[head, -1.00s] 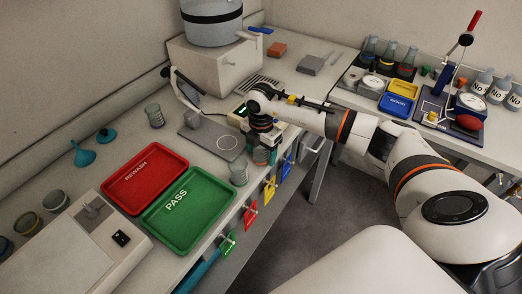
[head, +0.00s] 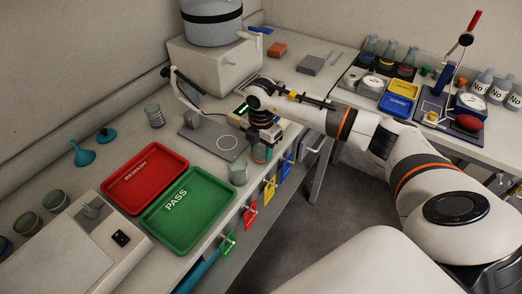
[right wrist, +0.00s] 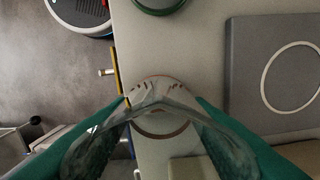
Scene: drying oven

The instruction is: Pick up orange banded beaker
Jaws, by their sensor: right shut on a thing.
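The orange banded beaker (right wrist: 160,122) is clear glass with a reddish-orange ring. In the right wrist view it lies between the two teal fingers of my right gripper (right wrist: 160,135). In the head view my right gripper (head: 263,150) points down at the front edge of the left bench, shut on the beaker, which it mostly hides. Whether the beaker's base touches the bench is not clear. My left gripper is not in view.
A clear beaker (head: 238,173) stands close to my right gripper. A grey plate with a white ring (head: 206,142) lies behind it. The green PASS tray (head: 190,220) and red REWASH tray (head: 130,190) are nearer. Coloured tags hang along the bench edge.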

